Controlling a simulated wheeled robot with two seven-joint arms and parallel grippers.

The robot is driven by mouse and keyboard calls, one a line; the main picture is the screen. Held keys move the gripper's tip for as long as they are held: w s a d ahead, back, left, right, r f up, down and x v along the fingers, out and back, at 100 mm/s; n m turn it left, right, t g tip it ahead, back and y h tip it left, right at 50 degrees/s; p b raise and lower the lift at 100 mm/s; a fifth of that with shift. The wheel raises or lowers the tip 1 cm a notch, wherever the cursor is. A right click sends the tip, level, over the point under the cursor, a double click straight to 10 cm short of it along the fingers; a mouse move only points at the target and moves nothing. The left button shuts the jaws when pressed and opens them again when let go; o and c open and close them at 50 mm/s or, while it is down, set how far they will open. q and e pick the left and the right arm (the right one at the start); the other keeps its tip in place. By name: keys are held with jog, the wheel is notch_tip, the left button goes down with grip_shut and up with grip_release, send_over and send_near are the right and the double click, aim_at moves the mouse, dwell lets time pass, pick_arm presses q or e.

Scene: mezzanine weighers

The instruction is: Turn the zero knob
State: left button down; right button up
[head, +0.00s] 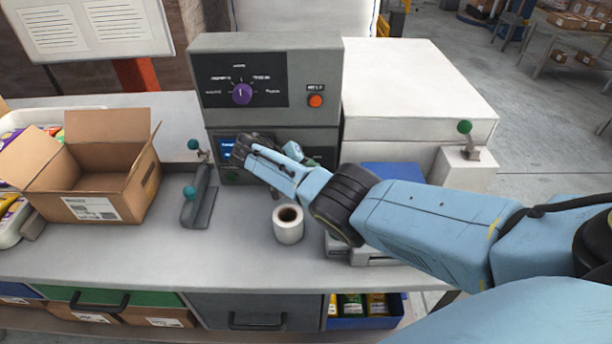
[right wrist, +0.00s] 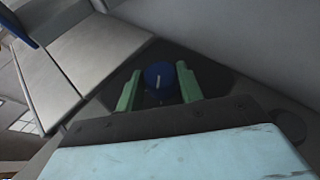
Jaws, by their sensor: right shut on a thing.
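A blue knob (right wrist: 158,74) with a pale pointer line sits on a dark panel in the right wrist view. My right gripper (right wrist: 157,86) is shut on it, with one green finger on each side. In the head view my right gripper (head: 243,150) is at the lower front of the grey weigher housing (head: 265,48), and it hides the blue knob there. A purple knob (head: 242,94) with a ring of markings is on the upper panel, above my gripper and apart from it. I cannot read a zero label. My left gripper is out of view.
A lever (head: 197,195) with teal balls stands left of my gripper. A paper roll (head: 289,225) stands on the bench below my forearm. An open cardboard box (head: 120,186) is at the left. An orange button (head: 316,101) is on the upper panel.

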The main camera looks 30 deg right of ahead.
dwell(0.4)
jog(key=o, duration=1)
jog(key=v, duration=1.3)
jog(key=shift+a+p, duration=0.3)
jog(key=shift+p, duration=0.1)
jog(key=shift+r, duration=0.15)
